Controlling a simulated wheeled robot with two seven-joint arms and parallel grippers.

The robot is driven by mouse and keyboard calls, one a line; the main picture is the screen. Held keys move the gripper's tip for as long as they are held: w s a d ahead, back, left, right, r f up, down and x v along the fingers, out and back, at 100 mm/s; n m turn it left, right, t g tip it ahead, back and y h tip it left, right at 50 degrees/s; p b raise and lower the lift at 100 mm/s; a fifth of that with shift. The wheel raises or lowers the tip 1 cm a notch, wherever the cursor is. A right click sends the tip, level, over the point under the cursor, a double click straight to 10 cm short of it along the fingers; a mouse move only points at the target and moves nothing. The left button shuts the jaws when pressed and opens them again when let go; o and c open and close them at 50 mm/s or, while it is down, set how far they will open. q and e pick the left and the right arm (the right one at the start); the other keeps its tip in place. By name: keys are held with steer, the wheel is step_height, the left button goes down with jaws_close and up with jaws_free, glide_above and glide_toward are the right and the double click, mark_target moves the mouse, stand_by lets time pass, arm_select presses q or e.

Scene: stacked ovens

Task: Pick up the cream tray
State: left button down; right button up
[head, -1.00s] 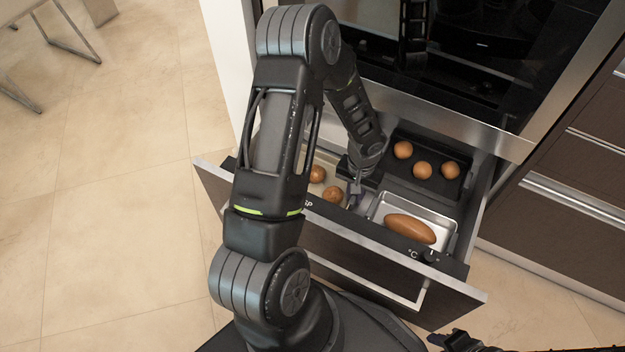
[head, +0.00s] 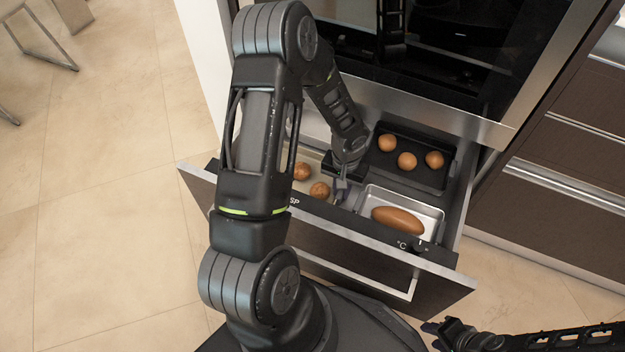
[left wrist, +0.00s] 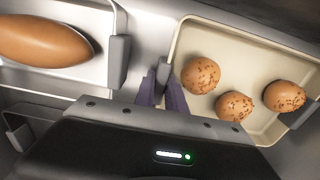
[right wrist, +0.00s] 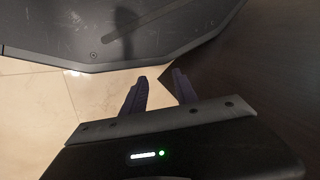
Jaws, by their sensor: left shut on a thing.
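The cream tray (left wrist: 237,45) holds three speckled brown buns and fills the right of the left wrist view. In the head view the cream tray (head: 311,156) lies in the open drawer, partly hidden behind my left arm. My left gripper (left wrist: 164,80) is shut on the tray's grey handle at the edge facing the metal tray. In the head view my left gripper (head: 341,188) points down between the two trays. My right gripper (right wrist: 160,80) is open and empty; in the head view it (head: 430,328) is low, outside the drawer.
A metal tray (head: 436,214) with a long brown loaf stands right of the gripper. A dark tray (head: 390,171) with three brown buns sits behind it. The drawer front (head: 330,235) borders the near side, and the oven (head: 480,60) rises behind.

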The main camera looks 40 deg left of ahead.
arm_select(q)
steer(key=shift+r, duration=0.1)
step_height(320, 180, up, 10)
steer(key=p, duration=0.3)
steer(key=shift+p, duration=0.3)
stand_by(0.3)
